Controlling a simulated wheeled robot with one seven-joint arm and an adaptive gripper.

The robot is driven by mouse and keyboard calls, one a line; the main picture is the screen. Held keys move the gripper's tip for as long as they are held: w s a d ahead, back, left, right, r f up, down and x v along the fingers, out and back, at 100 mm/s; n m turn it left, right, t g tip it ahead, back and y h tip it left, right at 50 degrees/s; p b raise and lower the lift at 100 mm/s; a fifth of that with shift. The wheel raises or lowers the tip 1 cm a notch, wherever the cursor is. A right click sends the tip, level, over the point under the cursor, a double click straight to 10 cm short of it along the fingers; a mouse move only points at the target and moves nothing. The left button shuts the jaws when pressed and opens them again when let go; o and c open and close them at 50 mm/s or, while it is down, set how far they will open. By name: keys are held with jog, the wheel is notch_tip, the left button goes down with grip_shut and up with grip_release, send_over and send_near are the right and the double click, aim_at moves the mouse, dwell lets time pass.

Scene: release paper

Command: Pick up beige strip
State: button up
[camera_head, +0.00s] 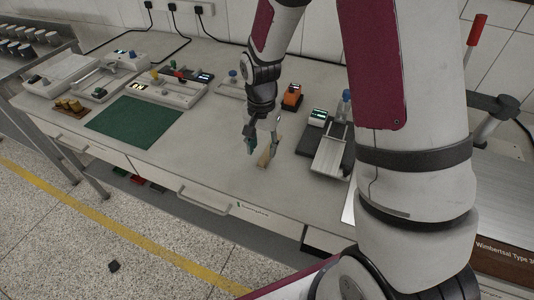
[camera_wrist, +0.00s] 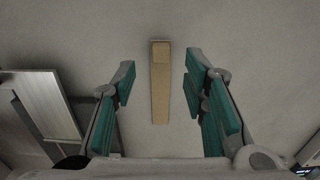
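The beige strip (camera_wrist: 160,88) lies on the pale bench top, running lengthwise up the middle of the wrist view. In the head view the strip (camera_head: 264,160) shows just beside my gripper (camera_head: 262,150), partly hidden by its fingers. My gripper is open, with its two green-padded fingers (camera_wrist: 160,100) spread on either side of the strip in the wrist view. There is clear space between each finger and the strip. The gripper appears to be above the bench, and nothing is held.
A green mat (camera_head: 135,122) lies to the left on the bench. A device with a metal plate (camera_head: 328,155) stands close to the right of my gripper. An orange device (camera_head: 291,97) stands behind. Several instruments line the back left. Bare bench lies between mat and gripper.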

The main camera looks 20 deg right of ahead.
aim_at(262, 161)
jog(key=shift+s+a+f+p, duration=0.1)
jog(key=shift+f+p, duration=0.05)
jog(key=shift+f, duration=1.2)
jog(key=shift+a+f+p, duration=0.1)
jog(key=shift+f+p, duration=0.05)
jog(key=shift+f, duration=1.2)
jog(key=shift+c, duration=0.2)
grip_shut()
